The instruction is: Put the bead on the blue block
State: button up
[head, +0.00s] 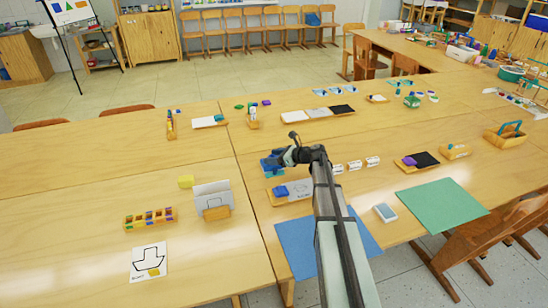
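My gripper (284,157) is over the middle of the wooden tables, at the far end of my arm. Its fingers are dark and small, and I cannot tell whether they are open or shut. Blue pieces (270,165) lie right by the fingers; their shapes are partly hidden. A blue block (280,191) sits on a wooden tray (277,201) with a white card, just in front of the gripper. I cannot make out a bead anywhere; it may be too small to see or hidden by the gripper.
A compartment box (150,218), a yellow block (186,181) and a card holder (216,213) stand on the left. A blue mat (297,245) and a green mat (442,206) lie in front. Small white cards (355,165) lie right of my arm.

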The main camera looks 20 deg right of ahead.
jog(key=shift+o, duration=0.4)
jog(key=shift+r, duration=0.1)
jog(key=shift+s+d+r, duration=0.1)
jog(key=shift+s, duration=0.05)
jog(key=v, duration=1.1)
jog(key=shift+s+d+r, duration=0.2)
